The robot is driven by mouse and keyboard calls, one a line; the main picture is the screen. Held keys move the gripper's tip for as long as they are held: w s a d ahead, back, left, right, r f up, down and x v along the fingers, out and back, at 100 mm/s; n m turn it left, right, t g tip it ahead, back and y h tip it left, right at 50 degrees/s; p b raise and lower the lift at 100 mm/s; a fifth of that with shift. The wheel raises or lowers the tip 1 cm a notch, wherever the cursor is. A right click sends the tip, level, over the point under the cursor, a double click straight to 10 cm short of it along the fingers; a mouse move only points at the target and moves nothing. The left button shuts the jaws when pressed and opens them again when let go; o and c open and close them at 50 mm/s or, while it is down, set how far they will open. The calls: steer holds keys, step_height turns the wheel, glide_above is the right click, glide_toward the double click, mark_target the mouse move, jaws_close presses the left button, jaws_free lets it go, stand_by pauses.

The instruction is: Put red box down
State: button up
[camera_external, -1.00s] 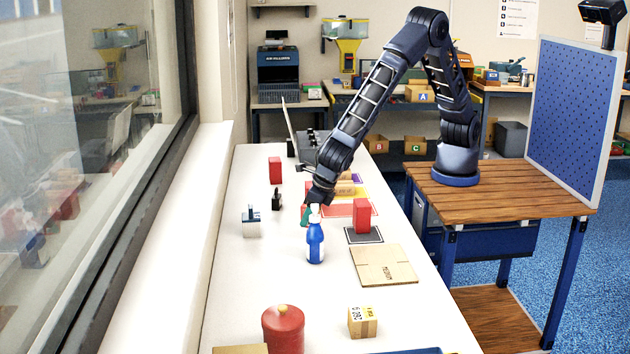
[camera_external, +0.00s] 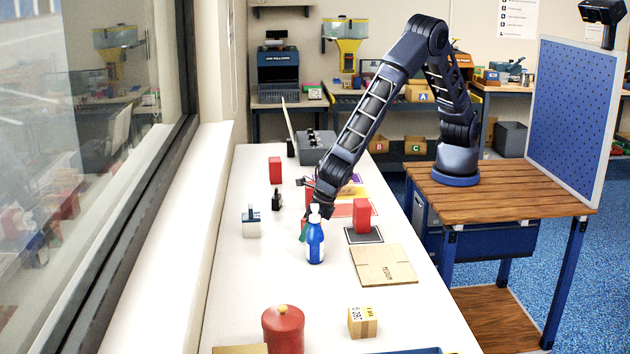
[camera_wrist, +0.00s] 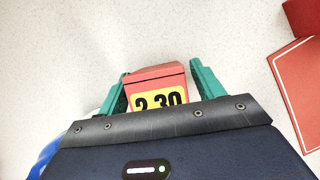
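In the wrist view a red box (camera_wrist: 157,75) with a yellow "2.30" label sits between the two green fingers of my gripper (camera_wrist: 160,88). Another red box (camera_external: 362,216) stands upright on a dark mat (camera_external: 364,236), and one more red box (camera_external: 275,170) stands farther back.
A red mat (camera_external: 343,209), a flat cardboard piece (camera_external: 384,265), a small carton (camera_external: 362,322) and a red canister (camera_external: 283,328) are on the bench. The bench's left front (camera_external: 235,290) is clear.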

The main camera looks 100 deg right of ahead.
steer(key=v, duration=1.2)
steer(key=s+d+r+m, duration=0.3)
steer(key=d+r+m, duration=0.3)
steer(key=d, duration=0.4)
steer(key=s+d+r+m+y, duration=0.1)
steer(key=s+d+r+m, duration=0.25)
steer(key=d+r, duration=0.5)
steer(key=s+d+r+m, duration=0.2)
steer(key=d+r+m, duration=0.4)
steer(key=d, duration=0.4)
steer(key=s+d+r+m, duration=0.1)
steer(key=s+d+m, duration=0.7)
steer(key=s, duration=0.5)
steer(key=s+d+r+m, duration=0.2)
steer(key=s+d+m, duration=0.6)
steer(key=s, duration=0.5)
steer(key=shift+d+r+y, duration=0.15)
steer(key=shift+d+y, duration=0.05)
steer(key=shift+y, duration=0.2)
stand_by(0.9)
